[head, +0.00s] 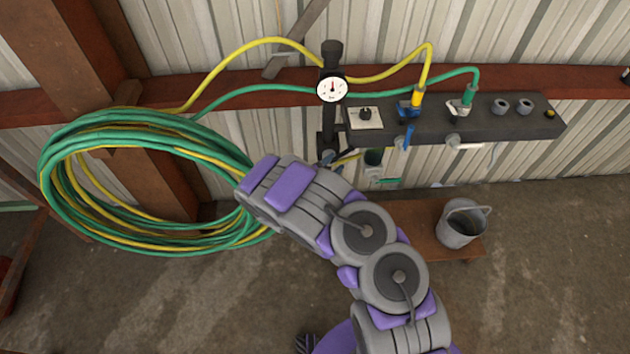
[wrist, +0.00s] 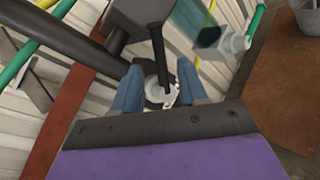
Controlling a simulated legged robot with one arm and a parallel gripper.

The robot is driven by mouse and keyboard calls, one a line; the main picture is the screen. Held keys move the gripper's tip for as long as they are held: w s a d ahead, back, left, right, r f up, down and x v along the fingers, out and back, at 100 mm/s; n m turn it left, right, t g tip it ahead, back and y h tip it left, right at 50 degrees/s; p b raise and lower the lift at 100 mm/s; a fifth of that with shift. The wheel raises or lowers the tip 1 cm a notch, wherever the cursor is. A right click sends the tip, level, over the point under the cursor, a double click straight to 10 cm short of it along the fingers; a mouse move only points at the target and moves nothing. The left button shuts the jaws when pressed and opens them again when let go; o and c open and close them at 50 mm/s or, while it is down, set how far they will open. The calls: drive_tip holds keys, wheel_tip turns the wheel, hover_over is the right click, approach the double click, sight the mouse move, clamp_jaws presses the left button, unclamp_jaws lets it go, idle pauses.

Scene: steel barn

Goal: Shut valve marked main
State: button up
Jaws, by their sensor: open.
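My gripper (wrist: 158,70) is open in the wrist view. Its two blue-grey fingers stand on either side of a slim dark lever (wrist: 159,62) and a pale round fitting (wrist: 153,91). I cannot tell whether the fingers touch them. In the head view, the gripper (head: 331,158) is mostly hidden behind my arm, below the black pipe (head: 327,138) under the pressure gauge (head: 332,89). I can read no "main" mark.
A large coil of green and yellow hose (head: 75,135) hangs at left. Hoses run to the manifold. A white plate (head: 364,119) with a black knob sits beside the gauge. A metal bucket (head: 462,226) stands on a low brown bench (head: 405,212). The right floor is clear.

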drive_tip(key=p+v, duration=0.2)
drive_tip(key=v, duration=1)
drive_tip(key=shift+s+a, duration=0.15)
drive_tip(key=shift+a, duration=0.15)
